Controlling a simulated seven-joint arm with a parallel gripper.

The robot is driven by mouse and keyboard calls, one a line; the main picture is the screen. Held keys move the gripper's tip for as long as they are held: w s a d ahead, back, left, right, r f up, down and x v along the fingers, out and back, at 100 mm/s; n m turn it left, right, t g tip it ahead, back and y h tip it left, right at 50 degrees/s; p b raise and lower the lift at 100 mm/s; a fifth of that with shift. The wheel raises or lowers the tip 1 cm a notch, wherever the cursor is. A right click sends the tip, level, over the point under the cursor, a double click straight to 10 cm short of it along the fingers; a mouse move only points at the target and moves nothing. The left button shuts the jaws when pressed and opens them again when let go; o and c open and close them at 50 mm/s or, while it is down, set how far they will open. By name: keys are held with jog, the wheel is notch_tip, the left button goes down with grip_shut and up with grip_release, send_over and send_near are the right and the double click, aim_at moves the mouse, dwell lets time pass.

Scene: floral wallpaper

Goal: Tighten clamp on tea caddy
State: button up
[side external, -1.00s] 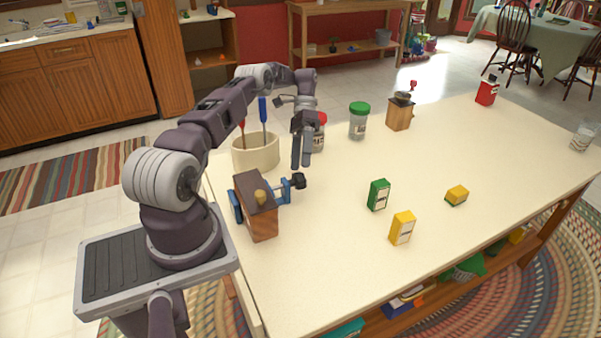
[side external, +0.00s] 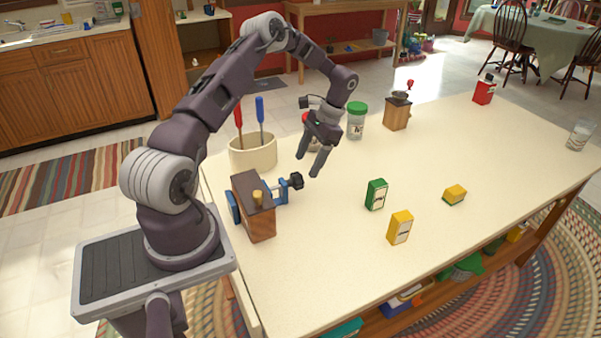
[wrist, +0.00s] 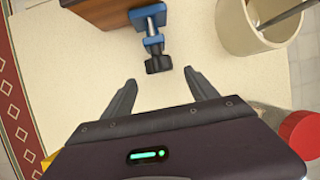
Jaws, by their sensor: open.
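The tea caddy (side external: 258,222) is a brown wooden box with a brass-coloured knob on top, at the near left of the table. A blue clamp (side external: 278,191) is around it, with a black screw handle (side external: 296,181) sticking out to the right. In the wrist view the caddy (wrist: 100,10) is at the top, with the clamp (wrist: 151,22) and its black handle (wrist: 158,64) below it. My gripper (side external: 308,166) is open and empty, up and slightly right of the handle in the side view. In the wrist view its fingers (wrist: 160,86) point toward the handle, one on each side, apart from it.
A cream crock (side external: 253,154) with red- and blue-handled tools stands behind the caddy. A red-lidded jar (wrist: 300,132) and a green-lidded jar (side external: 356,121) are close to my gripper. Green (side external: 376,194) and yellow (side external: 400,227) boxes stand to the right, with clear tabletop between.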

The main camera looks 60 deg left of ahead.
aim_at(301, 174)
jog(key=x, duration=0.5)
jog(key=shift+s+f, duration=0.2)
jog(key=shift+f, duration=0.1)
jog(key=c, duration=1.4)
jog(key=h, duration=0.3)
jog(key=shift+a+m+h, duration=0.3)
jog(key=shift+a, duration=0.05)
jog(key=shift+a+f+m+h, duration=0.1)
jog(key=shift+m+h, duration=0.1)
jog(key=shift+h, duration=0.7)
jog(key=shift+a+f+m+h, duration=0.1)
jog(key=shift+m+h, duration=0.1)
jog(key=shift+h, duration=0.7)
